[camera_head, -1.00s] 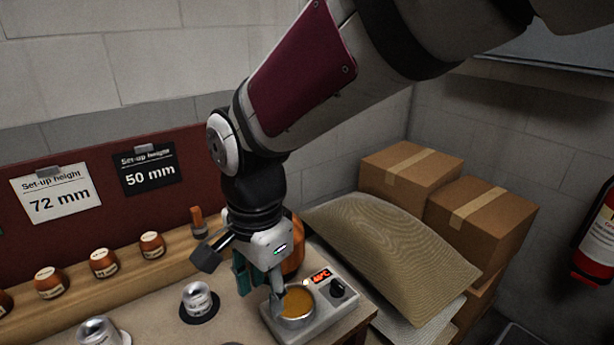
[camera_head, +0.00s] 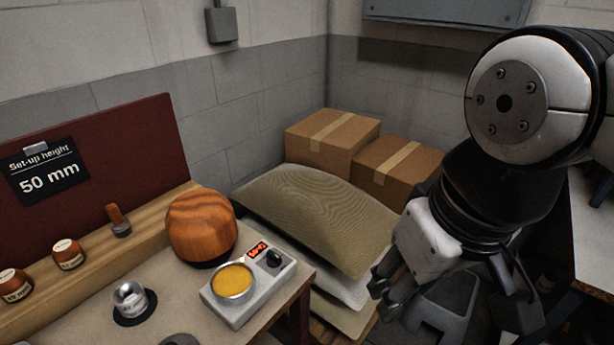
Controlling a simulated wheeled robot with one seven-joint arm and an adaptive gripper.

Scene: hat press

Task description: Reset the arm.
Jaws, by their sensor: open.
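My gripper (camera_head: 385,295) hangs at the right of the head view, off the bench and in front of the stacked sacks. Its fingers point down and to the left, apart from each other, with nothing seen between them. My arm comes in from the right edge above it. The hot plate (camera_head: 262,285) with a round pan of amber stuff (camera_head: 233,281) stands at the bench's right end, clear of my gripper. Its small display glows red.
A wooden hat block (camera_head: 201,225) stands behind the hot plate. Sacks (camera_head: 318,215) and cardboard boxes (camera_head: 333,138) fill the corner. Another table (camera_head: 594,230) edges in at the right.

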